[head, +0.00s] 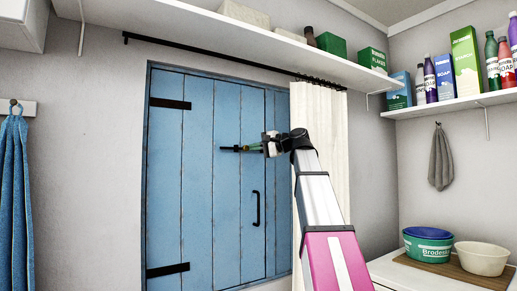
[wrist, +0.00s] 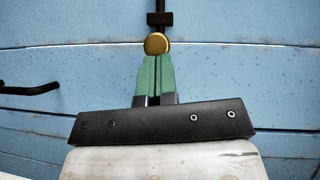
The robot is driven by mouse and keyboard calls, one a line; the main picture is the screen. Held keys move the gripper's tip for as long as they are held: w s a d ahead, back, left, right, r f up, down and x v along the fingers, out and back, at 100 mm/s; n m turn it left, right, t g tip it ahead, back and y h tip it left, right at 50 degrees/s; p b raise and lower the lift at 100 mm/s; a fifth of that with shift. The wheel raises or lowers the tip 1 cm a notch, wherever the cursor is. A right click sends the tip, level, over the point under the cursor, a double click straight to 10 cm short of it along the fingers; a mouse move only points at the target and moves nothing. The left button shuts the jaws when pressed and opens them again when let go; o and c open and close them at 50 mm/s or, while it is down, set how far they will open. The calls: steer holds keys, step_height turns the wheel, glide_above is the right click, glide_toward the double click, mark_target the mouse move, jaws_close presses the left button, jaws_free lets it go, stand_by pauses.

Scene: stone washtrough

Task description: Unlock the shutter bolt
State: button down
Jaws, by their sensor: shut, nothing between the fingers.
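The blue wooden shutter (head: 198,170) fills the window opening in the head view. Its bolt (head: 230,149) is a dark horizontal rod at mid-height. In the wrist view the bolt (wrist: 160,19) is a black rod with a bracket, and a round brass knob (wrist: 156,43) sits at its near end. My gripper (head: 252,148) is at the bolt's right end in the head view. In the wrist view my gripper (wrist: 156,58) has its green fingers shut together, tips at the knob's edge. Whether they touch it I cannot tell. The knob is not between them.
A black pull handle (head: 257,208) is on the shutter below my gripper; it also shows in the wrist view (wrist: 30,88). A cream curtain (head: 325,120) hangs right of the shutter, behind my arm. A shelf (head: 260,38) with boxes runs above.

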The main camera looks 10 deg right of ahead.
steer(key=shift+d, duration=0.1)
steer(key=v, duration=1)
steer(key=shift+d, duration=0.35)
steer(key=shift+s, duration=0.1)
steer(key=shift+s, duration=0.1)
